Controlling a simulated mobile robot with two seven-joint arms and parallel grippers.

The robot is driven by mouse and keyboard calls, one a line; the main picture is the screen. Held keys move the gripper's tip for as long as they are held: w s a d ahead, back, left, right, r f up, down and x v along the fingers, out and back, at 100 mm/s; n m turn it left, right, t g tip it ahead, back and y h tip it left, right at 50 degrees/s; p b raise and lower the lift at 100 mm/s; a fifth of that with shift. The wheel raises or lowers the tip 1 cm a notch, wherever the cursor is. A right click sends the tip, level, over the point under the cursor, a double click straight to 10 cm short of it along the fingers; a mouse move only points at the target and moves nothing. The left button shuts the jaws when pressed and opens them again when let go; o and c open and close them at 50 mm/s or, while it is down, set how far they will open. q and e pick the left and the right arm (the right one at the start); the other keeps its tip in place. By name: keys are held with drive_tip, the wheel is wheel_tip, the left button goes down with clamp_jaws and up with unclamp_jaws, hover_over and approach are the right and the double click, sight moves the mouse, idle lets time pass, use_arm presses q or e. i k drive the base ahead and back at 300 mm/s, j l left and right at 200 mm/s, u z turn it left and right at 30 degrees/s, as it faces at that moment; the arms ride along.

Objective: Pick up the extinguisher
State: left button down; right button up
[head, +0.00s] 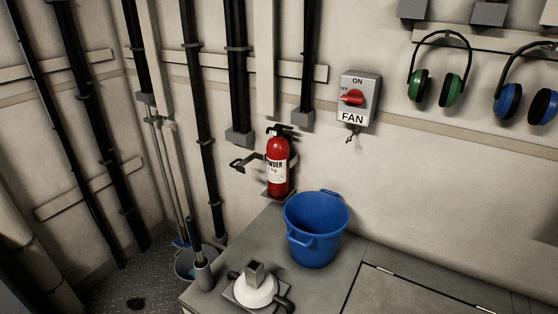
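The red fire extinguisher (278,168) stands upright in a dark wall bracket (246,161), just behind the corner of the grey cabinet top. It has a white label with black lettering and a black handle at its top. Its lower end sits close behind the cabinet's back edge. Neither of my grippers is in the head view.
A blue bucket (316,229) stands on the grey cabinet top (378,251), right of and in front of the extinguisher. A white round fitting (256,290) sits at the front. A fan switch box (357,98), green earmuffs (440,85) and blue earmuffs (509,103) are on the wall.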

sight(278, 148)
drive_tip(key=z, duration=1.05)
drive_tip(key=j+z, duration=0.35)
drive_tip(key=k+j+z, duration=0.1)
drive_tip(key=z, duration=0.3)
drive_tip(key=k+j+z, duration=0.1)
drive_tip(key=z, duration=0.25)
drive_tip(key=k+j+z, duration=0.55)
drive_tip(key=j+z, duration=0.15)
drive_tip(key=k+j+z, duration=0.1)
drive_tip(key=k+j, duration=0.2)
drive_tip(key=k+j+z, duration=0.15)
drive_tip(key=k, duration=0.3)
drive_tip(key=k+j, duration=0.4)
drive_tip(key=k, duration=0.25)
